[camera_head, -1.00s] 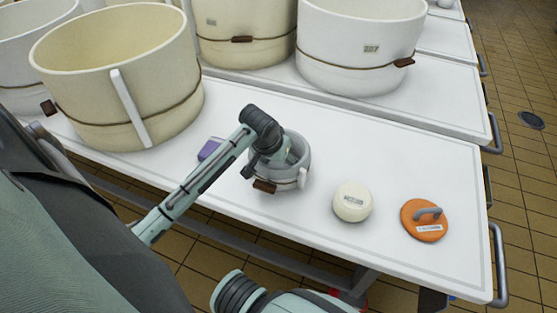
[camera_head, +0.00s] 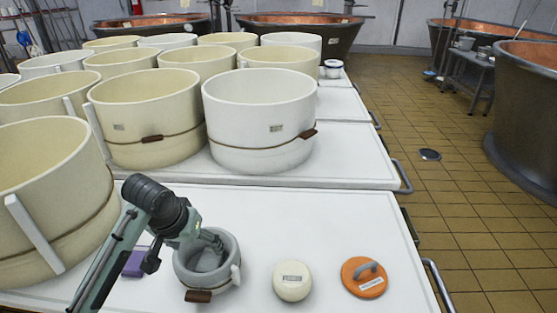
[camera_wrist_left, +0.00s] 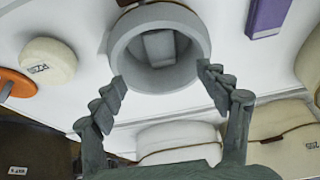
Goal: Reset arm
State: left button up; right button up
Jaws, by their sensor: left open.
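My left arm comes in from the left, with its open left gripper (camera_head: 208,238) over the small grey pot (camera_head: 236,250). In the left wrist view the two fingers are spread wide, with nothing between them, and the pot's rim (camera_wrist_left: 117,52) shows just beyond the tips. A grey block-like shape (camera_wrist_left: 160,44) shows inside the pot; I cannot tell what it is. Whether the fingers touch the pot is unclear. My right gripper is not in view.
On the white table, a cream cheese round (camera_head: 292,281) and an orange lid with a handle (camera_head: 364,278) stand right of the pot. A purple block (camera_head: 134,264) lies to its left. Large cream vats (camera_head: 150,105) crowd behind. Tiled floor (camera_head: 440,190) is open at right.

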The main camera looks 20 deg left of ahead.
aim_at(210, 259)
pick_arm(q)
jog(key=x, duration=1.1)
jog(key=shift+w+a+f, duration=0.15)
jog(key=shift+w+f, duration=0.05)
jog(key=shift+w, duration=0.05)
jog(key=shift+f, duration=0.2)
jog(key=shift+r, duration=0.1)
jog(key=shift+r, duration=0.1)
